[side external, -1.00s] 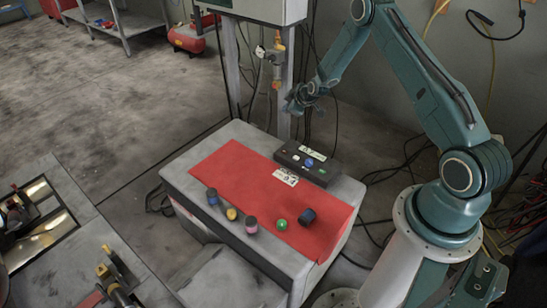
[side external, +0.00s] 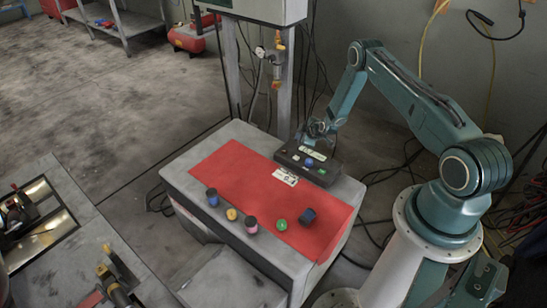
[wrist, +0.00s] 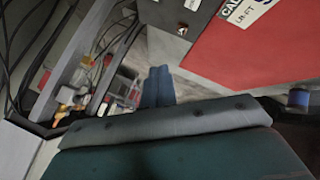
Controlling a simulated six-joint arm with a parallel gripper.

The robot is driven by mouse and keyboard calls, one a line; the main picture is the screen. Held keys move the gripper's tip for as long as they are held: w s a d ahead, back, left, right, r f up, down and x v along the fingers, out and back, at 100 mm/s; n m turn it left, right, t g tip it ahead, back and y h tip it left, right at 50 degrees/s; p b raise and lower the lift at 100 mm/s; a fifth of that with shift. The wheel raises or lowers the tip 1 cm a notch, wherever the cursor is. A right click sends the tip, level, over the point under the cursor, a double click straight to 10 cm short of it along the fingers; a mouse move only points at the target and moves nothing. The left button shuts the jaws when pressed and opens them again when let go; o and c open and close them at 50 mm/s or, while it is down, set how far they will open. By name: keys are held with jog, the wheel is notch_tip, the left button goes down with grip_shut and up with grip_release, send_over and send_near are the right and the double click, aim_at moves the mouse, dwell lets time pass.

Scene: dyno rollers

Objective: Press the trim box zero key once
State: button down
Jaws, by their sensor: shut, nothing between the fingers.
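The trim box is a dark, low box (side external: 290,159) at the back right end of the bench top in the side view. Its top carries a pale label strip (side external: 316,155), a blue key (side external: 308,163), a small white key to its left and a green key (side external: 321,171). Key lettering is too small to read. My gripper (side external: 309,139) is above the box's back edge, close over it; I cannot tell whether it touches. In the wrist view its blue fingers (wrist: 158,86) are together and empty. A dark grey surface with a warning triangle (wrist: 181,30) lies ahead; no keys show there.
A red mat (side external: 235,178) covers much of the bench top, with a white card (side external: 286,176) beside the box. A post with cables (side external: 283,100) rises behind the box.

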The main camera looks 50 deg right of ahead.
aim_at(298, 159)
jog(key=shift+f, duration=0.1)
jog(key=shift+f, duration=4.25)
jog(key=shift+f, duration=0.8)
jog(key=shift+r, duration=0.1)
dwell(0.4)
jog(key=shift+r, duration=0.65)
jog(key=shift+r, duration=0.1)
jog(key=shift+r, duration=2.45)
